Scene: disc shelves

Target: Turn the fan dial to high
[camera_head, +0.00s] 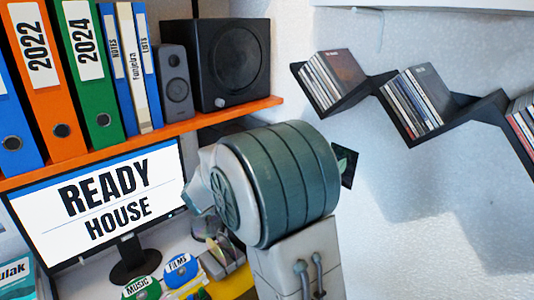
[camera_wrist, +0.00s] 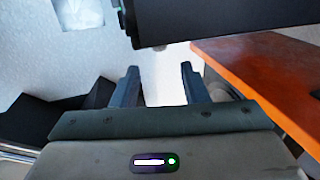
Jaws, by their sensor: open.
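A black box with a round front (camera_head: 230,65), perhaps the fan, stands at the right end of the orange shelf in the head view. A small pale knob (camera_head: 221,102), perhaps its dial, sits low on its front. Its setting is too small to read. My gripper (camera_wrist: 158,70) shows in the wrist view with its two fingers apart and nothing between them. A black box-like body (camera_wrist: 225,18) lies beyond the fingertips at the top of that view. I cannot tell whether the fingers touch it. In the head view my own arm hides the gripper.
The orange shelf (camera_head: 130,146) also runs down the right side of the wrist view (camera_wrist: 262,70). Binders (camera_head: 85,70) and a small speaker (camera_head: 175,85) stand left of the box. A monitor (camera_head: 100,205) is below. Black zigzag disc shelves (camera_head: 400,110) hang on the right wall.

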